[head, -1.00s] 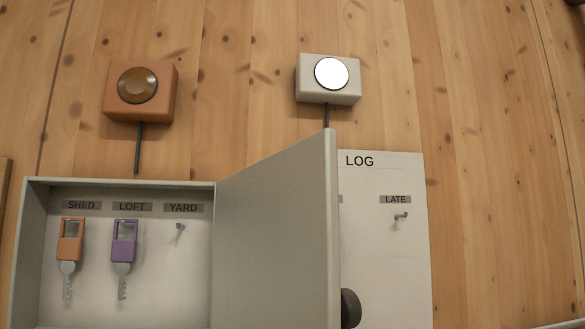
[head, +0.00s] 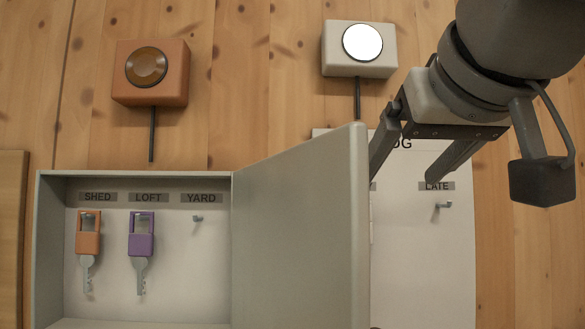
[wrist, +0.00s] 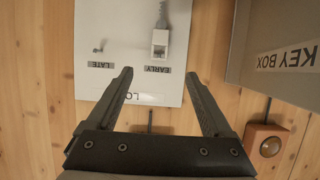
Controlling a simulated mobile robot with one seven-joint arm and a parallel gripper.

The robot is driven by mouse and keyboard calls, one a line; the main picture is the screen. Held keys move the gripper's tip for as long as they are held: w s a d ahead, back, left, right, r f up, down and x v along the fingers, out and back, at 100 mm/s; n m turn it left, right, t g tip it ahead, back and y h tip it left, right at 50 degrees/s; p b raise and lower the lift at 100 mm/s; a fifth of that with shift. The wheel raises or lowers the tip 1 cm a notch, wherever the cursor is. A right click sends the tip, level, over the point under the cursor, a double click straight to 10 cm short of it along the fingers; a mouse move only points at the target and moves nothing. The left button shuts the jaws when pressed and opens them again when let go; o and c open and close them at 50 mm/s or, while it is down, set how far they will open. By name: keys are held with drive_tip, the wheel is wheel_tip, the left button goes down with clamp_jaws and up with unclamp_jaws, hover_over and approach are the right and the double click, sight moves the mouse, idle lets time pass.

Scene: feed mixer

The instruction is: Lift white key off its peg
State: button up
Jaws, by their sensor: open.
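The white key (wrist: 160,42) hangs at the EARLY place of the LOG board (wrist: 120,60), in the upside-down wrist view. Its pale shaft points to the top of that picture. In the head view the key is hidden behind the open door of the key box. My gripper (head: 404,178) is open and empty in front of the board, right of the door's edge. In the wrist view the gripper's fingers (wrist: 159,73) point toward the board, with the key seen between and beyond their tips. The fingers appear apart from the key.
The key box (head: 50,250) holds an orange key (head: 88,240) and a purple key (head: 141,240); its YARD peg (head: 197,219) is empty. Its door (head: 300,230) stands open beside my gripper. The LATE peg (head: 443,205) is empty. An orange button box (head: 150,90) and a white one (head: 360,65) are above.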

drive_tip(key=x, duration=1.7)
drive_tip(key=shift+w+p, duration=0.2)
drive_tip(key=shift+p, duration=0.1)
drive_tip(key=shift+r, duration=0.1)
drive_tip(key=shift+r, duration=0.1)
clamp_jaws()
